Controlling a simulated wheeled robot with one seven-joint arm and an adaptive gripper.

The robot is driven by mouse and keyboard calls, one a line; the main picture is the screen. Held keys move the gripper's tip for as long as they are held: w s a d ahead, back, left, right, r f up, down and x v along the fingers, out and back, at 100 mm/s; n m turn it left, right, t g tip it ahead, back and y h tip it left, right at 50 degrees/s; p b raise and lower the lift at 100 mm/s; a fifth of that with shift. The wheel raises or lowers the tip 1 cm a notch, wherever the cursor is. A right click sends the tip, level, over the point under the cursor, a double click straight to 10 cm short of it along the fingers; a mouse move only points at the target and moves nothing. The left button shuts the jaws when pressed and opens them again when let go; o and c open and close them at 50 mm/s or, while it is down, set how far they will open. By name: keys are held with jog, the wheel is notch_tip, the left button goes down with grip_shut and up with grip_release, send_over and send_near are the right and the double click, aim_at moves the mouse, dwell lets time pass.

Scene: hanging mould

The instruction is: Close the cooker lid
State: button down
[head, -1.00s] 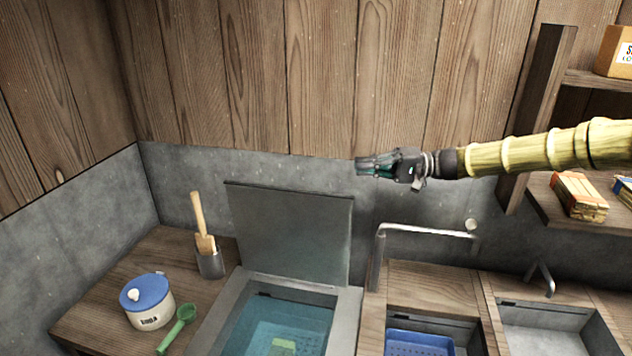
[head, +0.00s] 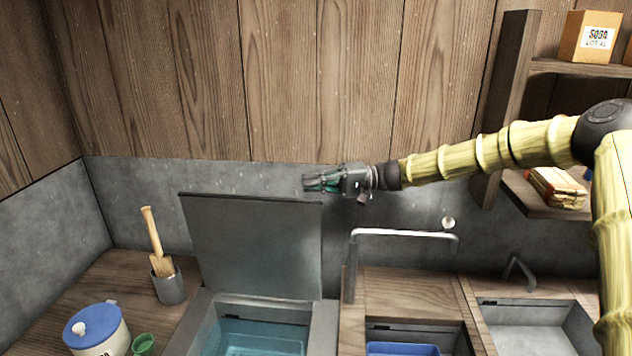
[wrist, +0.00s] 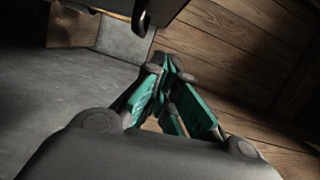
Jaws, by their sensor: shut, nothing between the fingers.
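The cooker lid (head: 258,248) is a flat dark grey panel standing nearly upright at the back of the cooker (head: 325,325). The cooker is open and holds blue-green water; its front is cut off by the picture's lower edge. My gripper (head: 308,183) points left, near the lid's upper right corner in the head view. I cannot tell whether it touches the lid. The green-padded fingers (wrist: 168,75) are shut and empty in the wrist view.
A metal faucet (head: 400,234) stands right of the lid, near a blue basket (head: 402,349) and a sink (head: 530,324). A holder (head: 169,287) with a wooden tool and a blue-lidded pot (head: 100,330) stand at left. A shelf post (head: 508,110) rises at right.

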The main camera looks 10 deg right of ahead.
jog(key=s+a+p, duration=0.1)
jog(key=a, duration=0.1)
jog(key=s+a+p, duration=0.1)
jog(key=a+p, duration=0.1)
jog(key=a, duration=0.1)
jog(key=s+a+p, duration=0.1)
jog(key=a, duration=0.1)
jog(key=shift+s+a+f, duration=0.1)
jog(key=shift+s+a, duration=0.05)
jog(key=shift+a, duration=0.2)
jog(key=shift+a+f, duration=0.1)
jog(key=shift+s+f, duration=0.1)
